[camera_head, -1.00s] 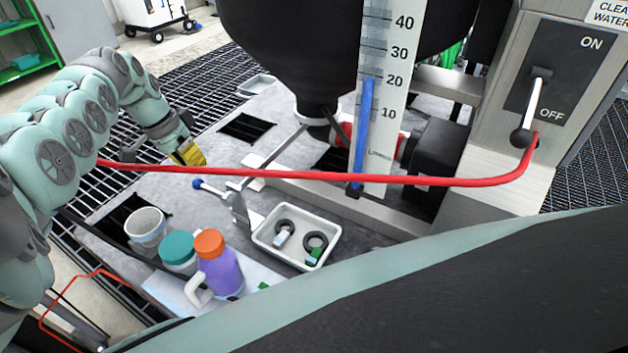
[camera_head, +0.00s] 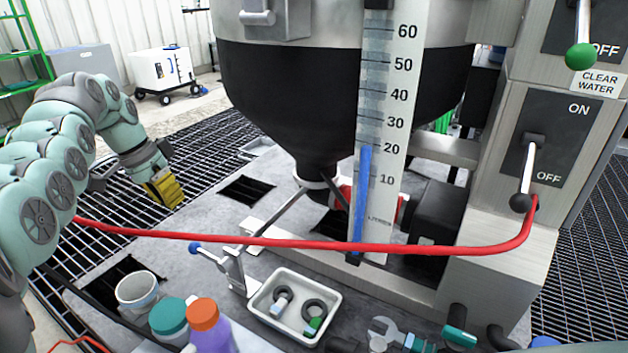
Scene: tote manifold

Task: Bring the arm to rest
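My arm (camera_head: 62,165) comes in from the left edge in the head view, bent, with its end pointing down and to the right. My gripper (camera_head: 164,190) shows as a yellow, ridged end over the dark floor grating, beside the left edge of the grey platform. Its fingers are too small and angled to tell open from shut. No object can be made out in it. It hangs clear of the cup, the bottles and the tray.
A red hose (camera_head: 330,243) crosses in front of the black-bottomed tank (camera_head: 290,110). A white cup (camera_head: 137,291), a teal-lidded container (camera_head: 169,318), an orange-capped purple jug (camera_head: 208,330) and a white tray (camera_head: 263,315) with rings stand in front. A lever panel (camera_head: 556,120) stands right.

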